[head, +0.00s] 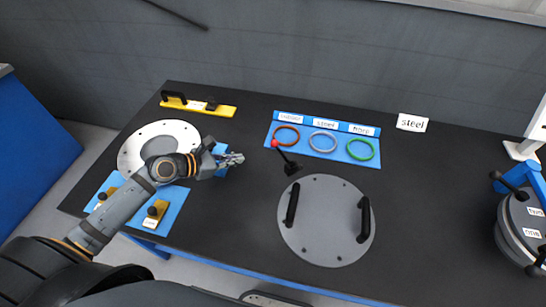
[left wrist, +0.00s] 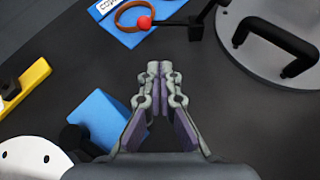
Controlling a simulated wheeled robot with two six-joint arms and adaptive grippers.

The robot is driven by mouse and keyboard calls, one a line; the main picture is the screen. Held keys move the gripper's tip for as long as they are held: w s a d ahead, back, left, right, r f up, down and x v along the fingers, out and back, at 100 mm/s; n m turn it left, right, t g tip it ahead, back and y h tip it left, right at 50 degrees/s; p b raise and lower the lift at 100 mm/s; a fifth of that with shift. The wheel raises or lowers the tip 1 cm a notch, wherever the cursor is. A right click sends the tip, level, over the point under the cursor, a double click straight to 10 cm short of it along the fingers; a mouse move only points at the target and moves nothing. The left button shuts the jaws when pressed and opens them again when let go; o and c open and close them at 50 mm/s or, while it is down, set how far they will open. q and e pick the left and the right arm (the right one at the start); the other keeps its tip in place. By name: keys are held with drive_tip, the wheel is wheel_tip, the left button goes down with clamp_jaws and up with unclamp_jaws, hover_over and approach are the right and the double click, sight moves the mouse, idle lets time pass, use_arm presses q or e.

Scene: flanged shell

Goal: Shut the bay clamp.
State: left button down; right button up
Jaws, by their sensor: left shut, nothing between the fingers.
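The clamp (head: 291,166) has a black base and a lever with a red knob (head: 275,144). It stands at the far edge of a round grey plate (head: 326,251) with two black handles. The lever leans up and to the left. In the left wrist view, the red knob (left wrist: 145,22) and the clamp's dark base (left wrist: 195,32) show at the top, beyond the fingertips. My left gripper (head: 238,158) is shut and empty over the table, left of the clamp and apart from it. It also shows in the left wrist view (left wrist: 159,70). My right gripper is not in view.
A blue board (head: 357,142) with red, grey and green rings lies behind the clamp. A white flanged disc (head: 140,140) and a blue block (left wrist: 105,118) are near my left arm. A yellow bar (head: 222,110) lies behind. A labelled drum (head: 515,225) stands far right. Dark table is clear between.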

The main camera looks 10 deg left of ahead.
sight(273, 161)
use_arm(q)
drive_tip(key=b+x, duration=0.1)
drive_tip(key=x, duration=1.5)
drive_tip(key=shift+w+d+f, duration=0.1)
drive_tip(key=shift+d+f, duration=0.05)
drive_tip(key=shift+f, duration=0.05)
